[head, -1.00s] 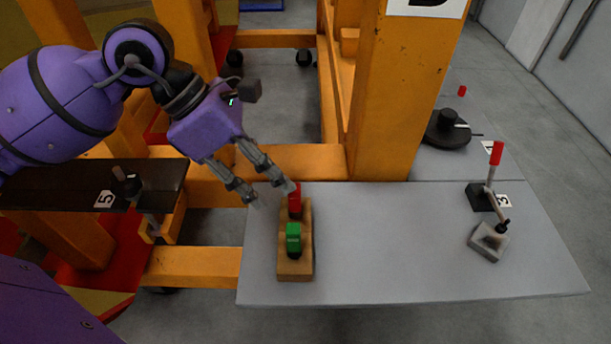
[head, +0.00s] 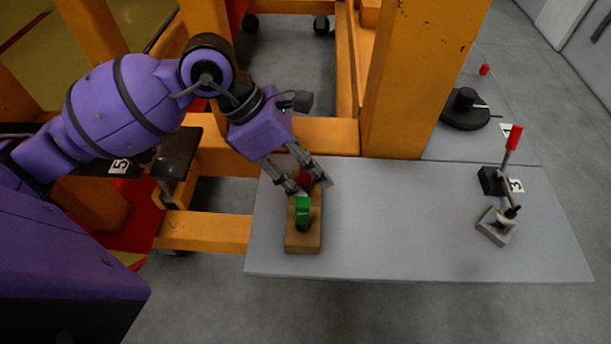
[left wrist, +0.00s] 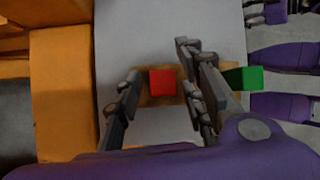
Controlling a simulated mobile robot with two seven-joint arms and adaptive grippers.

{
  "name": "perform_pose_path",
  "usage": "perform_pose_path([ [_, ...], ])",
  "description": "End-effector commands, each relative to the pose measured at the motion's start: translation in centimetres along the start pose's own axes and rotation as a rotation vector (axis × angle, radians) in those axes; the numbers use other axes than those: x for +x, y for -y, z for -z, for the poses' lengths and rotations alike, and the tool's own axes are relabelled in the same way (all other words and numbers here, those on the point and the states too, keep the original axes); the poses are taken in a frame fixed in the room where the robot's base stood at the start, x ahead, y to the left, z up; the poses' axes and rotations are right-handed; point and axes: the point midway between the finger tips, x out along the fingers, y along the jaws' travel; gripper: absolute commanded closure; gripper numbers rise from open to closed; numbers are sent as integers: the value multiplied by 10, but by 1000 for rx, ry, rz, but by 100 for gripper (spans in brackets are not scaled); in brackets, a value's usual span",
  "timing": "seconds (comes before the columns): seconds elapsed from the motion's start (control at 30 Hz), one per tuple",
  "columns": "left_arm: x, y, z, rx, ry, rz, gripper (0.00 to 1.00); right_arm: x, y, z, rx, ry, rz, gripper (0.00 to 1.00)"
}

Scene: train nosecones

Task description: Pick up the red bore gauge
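The red bore gauge (head: 305,176) stands at the far end of a wooden block (head: 303,243) on the grey table. A green gauge (head: 303,207) stands on the same block, nearer the front. My left gripper (head: 313,187) is open, its fingers pointing down on either side of the red gauge and partly hiding it. In the left wrist view the red gauge's square top (left wrist: 162,83) lies between the open fingers, with gaps on both sides. There the green gauge (left wrist: 243,80) is just beyond the right finger, which partly covers it.
The grey table (head: 410,240) is clear in the middle. A red-handled gauge stand (head: 497,222) is at its right. A black round base (head: 465,110) is on the surface behind. An orange post (head: 415,80) rises behind the table.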

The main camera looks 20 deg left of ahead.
Motion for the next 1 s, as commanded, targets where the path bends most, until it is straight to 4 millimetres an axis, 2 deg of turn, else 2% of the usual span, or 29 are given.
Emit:
perform_pose_path([
  [0.07, 0, 0, 0, 0, 0, 0, 66, 1, 0, 2, -1, -4, 1, 60],
  [0.33, 0, 0, 0, -1, 0, 1, 100, 3, 1, 6, -2, -10, 3, 60],
  [1.0, -5, 3, -4, 1, 1, 8, 100, -2, 0, -5, 0, 9, -1, 60],
])
